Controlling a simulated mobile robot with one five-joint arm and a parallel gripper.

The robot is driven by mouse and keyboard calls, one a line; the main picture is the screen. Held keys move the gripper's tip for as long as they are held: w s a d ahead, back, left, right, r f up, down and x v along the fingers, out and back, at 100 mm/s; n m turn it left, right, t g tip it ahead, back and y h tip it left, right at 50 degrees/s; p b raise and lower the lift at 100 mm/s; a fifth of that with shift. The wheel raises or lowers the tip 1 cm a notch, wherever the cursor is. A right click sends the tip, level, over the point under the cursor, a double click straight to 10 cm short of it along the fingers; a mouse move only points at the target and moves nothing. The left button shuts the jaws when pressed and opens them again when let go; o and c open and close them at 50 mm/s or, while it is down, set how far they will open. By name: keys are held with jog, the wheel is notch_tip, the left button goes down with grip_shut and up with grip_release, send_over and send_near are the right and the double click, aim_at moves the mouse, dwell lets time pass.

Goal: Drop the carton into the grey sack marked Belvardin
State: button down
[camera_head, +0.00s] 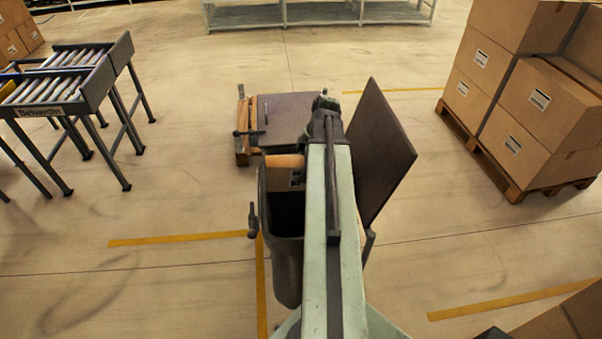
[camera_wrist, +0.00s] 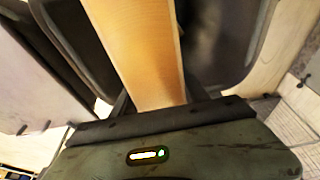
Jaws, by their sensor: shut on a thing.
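The carton is a tan-orange box; in the head view a small part of it (camera_head: 285,161) shows left of my arm, over the far rim of a grey open-topped sack or bin (camera_head: 287,262). In the wrist view the carton (camera_wrist: 140,45) runs up from between the fingers of my gripper (camera_wrist: 150,104), which is shut on it. Dark grey walls surround it there. The grey sack's mouth is open and its inside is dark. I see no marking on it. My arm covers its right part and hides the fingertips in the head view.
A roller conveyor (camera_head: 60,88) at left bears a label reading Belvardin (camera_head: 40,112). A dark tilted panel (camera_head: 385,150) stands right of the sack. Another dark flat-topped unit (camera_head: 288,118) is behind. Stacked boxes (camera_head: 540,100) stand on a pallet at right. Floor at lower left is clear.

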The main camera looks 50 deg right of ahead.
notch_tip(320, 180, down, 6)
jog(key=b, duration=0.6)
jog(key=shift+r, duration=0.1)
jog(key=shift+c, duration=2.4)
grip_release()
jog(key=p+v, duration=0.7)
jog(key=shift+r+p, duration=0.4)
jog(key=shift+d, duration=0.1)
